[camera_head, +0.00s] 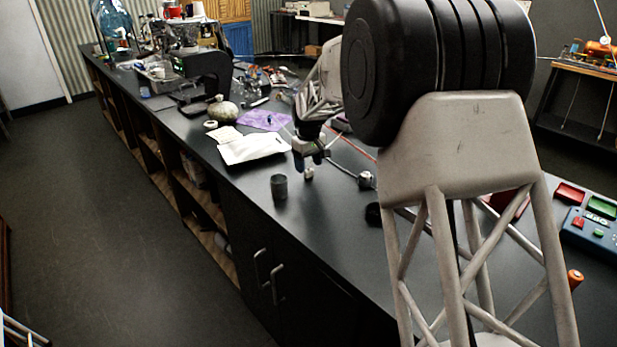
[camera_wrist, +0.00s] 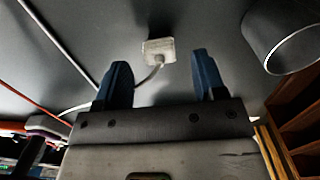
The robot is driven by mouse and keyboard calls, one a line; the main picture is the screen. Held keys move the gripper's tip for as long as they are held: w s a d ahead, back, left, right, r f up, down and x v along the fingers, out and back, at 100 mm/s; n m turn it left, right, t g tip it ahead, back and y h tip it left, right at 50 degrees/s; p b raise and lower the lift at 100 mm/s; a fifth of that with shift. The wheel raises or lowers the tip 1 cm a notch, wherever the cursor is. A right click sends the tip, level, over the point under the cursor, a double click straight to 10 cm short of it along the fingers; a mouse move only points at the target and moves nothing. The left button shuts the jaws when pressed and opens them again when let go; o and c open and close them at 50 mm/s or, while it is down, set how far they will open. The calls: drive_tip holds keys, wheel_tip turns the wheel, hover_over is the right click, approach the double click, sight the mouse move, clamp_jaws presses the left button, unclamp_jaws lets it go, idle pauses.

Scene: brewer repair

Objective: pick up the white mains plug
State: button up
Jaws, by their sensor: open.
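The white mains plug (camera_wrist: 159,51) lies on the dark bench top in the wrist view, with its pale cord curving down and left from it. It also shows as a small white shape in the head view (camera_head: 309,173). My gripper (camera_wrist: 161,78) is open, its two blue fingers apart. In the wrist view the plug appears beyond the fingertips and between their lines, with nothing held. In the head view my gripper (camera_head: 311,162) is just above the plug; whether it touches the plug cannot be told.
A dark grey cup (camera_head: 279,187) stands left of the plug near the bench's front edge, and shows at right in the wrist view (camera_wrist: 290,35). White papers (camera_head: 252,147) and a purple cloth (camera_head: 264,119) lie farther back. A grey cable (camera_wrist: 60,45) and red cable (camera_wrist: 25,97) cross the bench.

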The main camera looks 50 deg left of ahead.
sight(309, 175)
drive_tip(key=shift+f, duration=1.2)
drive_tip(key=shift+c, duration=0.2)
drive_tip(key=c, duration=1)
